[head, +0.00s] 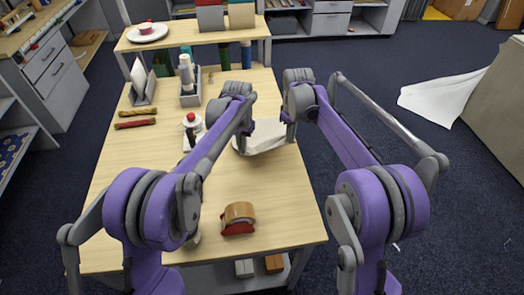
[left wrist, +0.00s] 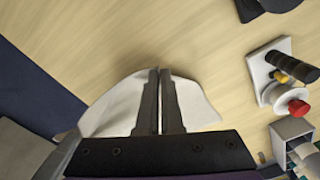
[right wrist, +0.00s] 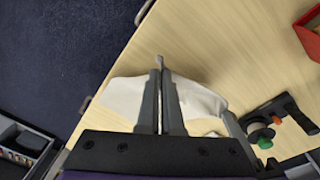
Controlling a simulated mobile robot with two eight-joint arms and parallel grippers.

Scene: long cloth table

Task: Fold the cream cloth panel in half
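The cream cloth panel (head: 266,144) lies at the right edge of the table, bunched and partly hidden by my arms. My left gripper (head: 243,148) is at its left side. In the left wrist view its fingers (left wrist: 160,72) are nearly together, with the cloth (left wrist: 113,108) showing on both sides and a thin pale strip between them. My right gripper (head: 290,138) is at the cloth's right side by the table edge. In the right wrist view its fingers (right wrist: 160,68) are closed, with a bit of cloth at the tips and more cloth (right wrist: 200,102) on both sides.
A white stand with a red-topped bottle (head: 192,122) is left of the cloth. A tape dispenser (head: 238,218) sits near the front. A grey caddy (head: 190,98) and a card holder (head: 143,90) stand further back.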

